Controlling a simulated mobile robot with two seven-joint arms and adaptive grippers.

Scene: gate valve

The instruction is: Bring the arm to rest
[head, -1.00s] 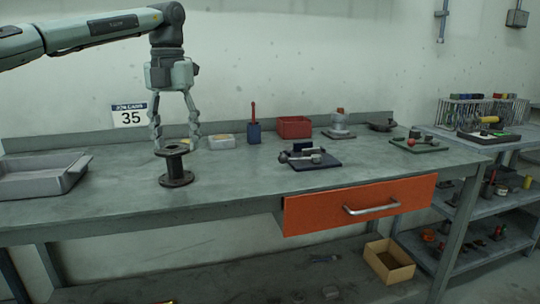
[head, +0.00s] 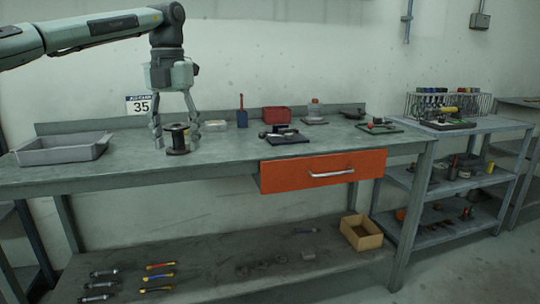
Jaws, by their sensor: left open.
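My left gripper (head: 175,135) hangs from the left arm, which reaches in from the upper left. It points down over the workbench (head: 130,167) with its two fingers spread apart, open. A dark spool-shaped part (head: 177,141) stands upright on the bench and shows between the fingers. I cannot tell whether the fingers are around it or in front of it, and no contact is clear. My right gripper is not in view.
A grey tray (head: 63,151) sits on the bench's left end. A red bin (head: 277,115), a blue holder (head: 242,119) and a dark plate with parts (head: 285,136) stand to the right. The orange drawer (head: 322,171) is below. A shelf unit (head: 470,126) stands at right.

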